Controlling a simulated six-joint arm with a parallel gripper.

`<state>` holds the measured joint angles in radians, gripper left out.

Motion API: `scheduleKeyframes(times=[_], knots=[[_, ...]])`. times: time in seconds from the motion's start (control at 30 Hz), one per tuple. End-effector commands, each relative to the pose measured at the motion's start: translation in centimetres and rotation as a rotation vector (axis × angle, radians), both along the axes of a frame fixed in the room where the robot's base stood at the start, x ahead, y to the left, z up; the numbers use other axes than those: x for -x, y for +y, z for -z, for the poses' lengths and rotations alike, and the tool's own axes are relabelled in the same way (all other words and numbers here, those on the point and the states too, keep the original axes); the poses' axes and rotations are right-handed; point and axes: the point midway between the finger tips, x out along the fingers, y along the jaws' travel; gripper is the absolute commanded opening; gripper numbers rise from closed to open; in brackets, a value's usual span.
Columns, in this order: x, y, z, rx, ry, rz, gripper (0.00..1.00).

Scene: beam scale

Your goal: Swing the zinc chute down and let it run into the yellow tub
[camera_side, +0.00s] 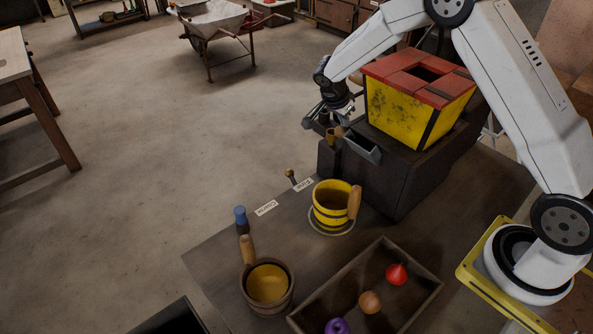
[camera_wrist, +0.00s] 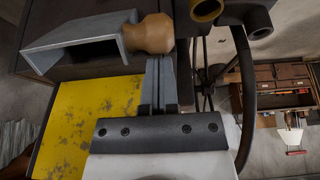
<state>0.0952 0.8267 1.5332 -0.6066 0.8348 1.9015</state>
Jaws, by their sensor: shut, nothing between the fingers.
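The grey zinc chute (camera_side: 363,148) is on the front of the dark block, below the yellow hopper (camera_side: 405,112) and above the tub's level. A round wooden knob (camera_wrist: 150,35) is at the chute's end in the wrist view, where the chute (camera_wrist: 82,38) also shows. My gripper (camera_side: 333,118) is shut and empty. Its fingertips (camera_wrist: 160,62) are right by the knob; I cannot tell whether they touch. The yellow tub (camera_side: 329,203), with dark bands and a wooden handle, stands upright on a pale ring on the bench, below the chute and apart from it.
A wooden tub (camera_side: 267,288) with a yellow inside stands nearer the front. A tray (camera_side: 322,303) holds red, orange and purple pieces. A blue-topped peg (camera_side: 240,216) and a brass-topped peg (camera_side: 290,174) stand near the bench edge. Short pipe ends (camera_wrist: 207,9) lie close beside the knob.

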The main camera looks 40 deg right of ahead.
Motion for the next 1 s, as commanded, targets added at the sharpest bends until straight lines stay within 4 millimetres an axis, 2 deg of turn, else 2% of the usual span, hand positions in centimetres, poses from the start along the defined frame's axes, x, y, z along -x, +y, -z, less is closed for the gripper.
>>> scheduleKeyframes(times=[0.5,1.0], knots=[[0.0,3.5,1.7,0.356,0.001,-0.005,0.0],[0.0,6.6,5.1,0.346,0.002,-0.001,0.0]])
